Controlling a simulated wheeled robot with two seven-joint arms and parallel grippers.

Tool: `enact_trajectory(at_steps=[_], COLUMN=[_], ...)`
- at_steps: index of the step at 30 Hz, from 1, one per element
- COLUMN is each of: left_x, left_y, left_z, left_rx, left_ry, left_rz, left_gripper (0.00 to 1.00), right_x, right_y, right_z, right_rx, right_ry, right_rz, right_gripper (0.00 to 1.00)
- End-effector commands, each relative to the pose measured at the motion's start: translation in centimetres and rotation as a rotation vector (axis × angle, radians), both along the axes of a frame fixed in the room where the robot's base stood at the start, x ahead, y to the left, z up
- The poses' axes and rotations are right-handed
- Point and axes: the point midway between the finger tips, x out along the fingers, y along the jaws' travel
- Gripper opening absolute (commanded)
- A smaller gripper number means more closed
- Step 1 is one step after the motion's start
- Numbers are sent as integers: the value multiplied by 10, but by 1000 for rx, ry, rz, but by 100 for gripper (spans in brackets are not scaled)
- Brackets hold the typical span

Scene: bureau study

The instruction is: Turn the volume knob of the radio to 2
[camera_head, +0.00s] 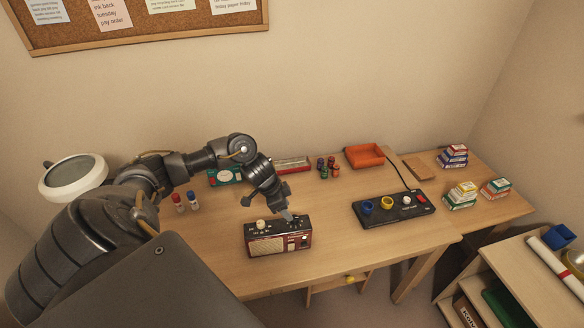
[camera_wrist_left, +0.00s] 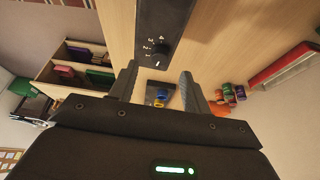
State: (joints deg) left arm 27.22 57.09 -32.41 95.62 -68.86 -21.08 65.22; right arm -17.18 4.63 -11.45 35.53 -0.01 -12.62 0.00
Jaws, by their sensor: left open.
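The radio (camera_head: 266,246), a dark box with a cream speaker grille and reddish trim, stands upright on the desk. A cream knob (camera_head: 261,224) sits on its top at the left. My left gripper (camera_head: 288,215) is at the right part of the radio's top and hides some of it. In the left wrist view, a black knob (camera_wrist_left: 161,48) with small numbers around it sits on the radio's dark top (camera_wrist_left: 165,18). My left gripper (camera_wrist_left: 159,76) is open there, its fingers apart on either side of the knob's line. Contact cannot be told. My right gripper is out of view.
A black panel (camera_head: 380,219) with cups and a knob lies to the right on the desk (camera_head: 340,245). Behind are an orange tray (camera_head: 364,148), small coloured pots (camera_head: 325,168) and a red-and-white box (camera_head: 292,165). Two small bottles (camera_head: 184,203) stand left. Desk between radio and panel is clear.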

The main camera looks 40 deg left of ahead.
Motion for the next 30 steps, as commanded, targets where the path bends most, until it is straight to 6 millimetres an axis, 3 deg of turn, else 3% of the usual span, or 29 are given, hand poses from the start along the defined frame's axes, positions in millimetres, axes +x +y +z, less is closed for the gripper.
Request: enact_trajectory(at_steps=[9, 21, 30], left_x=[13, 16, 16], left_y=[-11, -12, -12], left_z=[-42, -48, -48], left_rx=[-1, 1, 1], left_ry=[1, -1, -1], left_rz=[1, -1, -1], left_gripper=[48, 48, 9], right_x=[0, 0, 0], right_y=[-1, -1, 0], right_z=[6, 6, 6], right_rx=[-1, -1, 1], right_ry=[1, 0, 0], right_rz=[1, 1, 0], right_gripper=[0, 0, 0])
